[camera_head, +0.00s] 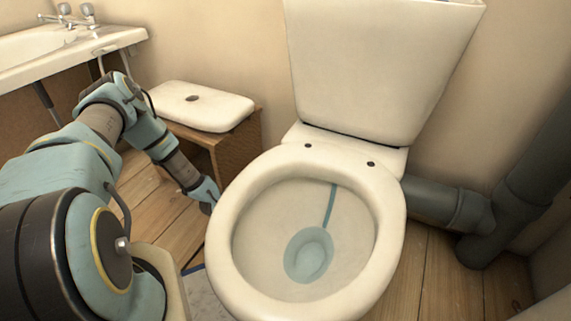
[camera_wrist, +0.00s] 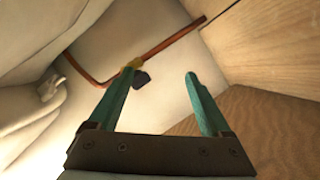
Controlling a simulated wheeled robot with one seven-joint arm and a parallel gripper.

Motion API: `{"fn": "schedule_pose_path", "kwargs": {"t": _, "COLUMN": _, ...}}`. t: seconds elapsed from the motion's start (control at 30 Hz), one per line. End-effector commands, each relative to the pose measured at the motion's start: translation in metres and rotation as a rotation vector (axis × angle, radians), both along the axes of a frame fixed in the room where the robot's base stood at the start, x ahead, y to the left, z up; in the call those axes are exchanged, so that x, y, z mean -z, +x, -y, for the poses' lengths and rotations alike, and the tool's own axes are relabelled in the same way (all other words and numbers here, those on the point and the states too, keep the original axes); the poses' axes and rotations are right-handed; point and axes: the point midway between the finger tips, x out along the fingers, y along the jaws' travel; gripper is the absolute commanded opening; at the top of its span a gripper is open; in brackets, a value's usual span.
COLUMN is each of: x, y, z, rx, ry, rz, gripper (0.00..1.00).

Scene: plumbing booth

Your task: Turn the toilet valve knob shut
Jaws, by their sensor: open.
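In the wrist view, a small dark valve knob (camera_wrist: 141,79) sits below a brass valve body (camera_wrist: 133,65) on a copper pipe (camera_wrist: 165,44). My gripper (camera_wrist: 159,73) is open, with two teal fingers apart. The knob shows between the fingers, close beside the left fingertip, which overlaps the valve area. I cannot tell the depth gap or whether they touch. In the head view, the white toilet (camera_head: 225,255) stands at the centre. My arm reaches down at its left, and the gripper end is partly hidden behind the bowl. The valve is hidden there.
A wooden stool (camera_head: 236,145) with a white lid (camera_head: 203,106) stands left of the toilet. A sink (camera_head: 75,52) is at the far left. A grey waste pipe (camera_head: 437,203) runs at the right. In the wrist view, a wooden panel (camera_wrist: 270,50) lies at the right.

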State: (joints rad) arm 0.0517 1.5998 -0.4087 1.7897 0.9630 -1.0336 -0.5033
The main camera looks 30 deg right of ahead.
Motion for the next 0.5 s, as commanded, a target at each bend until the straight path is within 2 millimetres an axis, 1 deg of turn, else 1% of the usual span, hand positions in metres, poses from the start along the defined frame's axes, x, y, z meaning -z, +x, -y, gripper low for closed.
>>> {"fn": "schedule_pose_path", "kwargs": {"t": 0.03, "x": 0.001, "y": 0.001, "z": -0.007, "rx": -0.053, "ry": -0.098, "rz": -0.101, "gripper": 0.82}}
{"fn": "schedule_pose_path", "kwargs": {"t": 0.1, "x": -0.006, "y": 0.001, "z": -0.011, "rx": -0.102, "ry": -0.226, "rz": -0.229, "gripper": 0.82}}
{"fn": "schedule_pose_path", "kwargs": {"t": 0.2, "x": -0.017, "y": 0.003, "z": -0.017, "rx": -0.145, "ry": -0.368, "rz": -0.362, "gripper": 0.82}}
{"fn": "schedule_pose_path", "kwargs": {"t": 0.3, "x": -0.024, "y": 0.005, "z": -0.021, "rx": -0.164, "ry": -0.456, "rz": -0.44, "gripper": 0.82}}
{"fn": "schedule_pose_path", "kwargs": {"t": 0.37, "x": -0.026, "y": 0.006, "z": -0.021, "rx": -0.169, "ry": -0.48, "rz": -0.463, "gripper": 0.82}}
{"fn": "schedule_pose_path", "kwargs": {"t": 0.5, "x": -0.027, "y": 0.01, "z": -0.012, "rx": -0.168, "ry": -0.493, "rz": -0.473, "gripper": 0.82}}
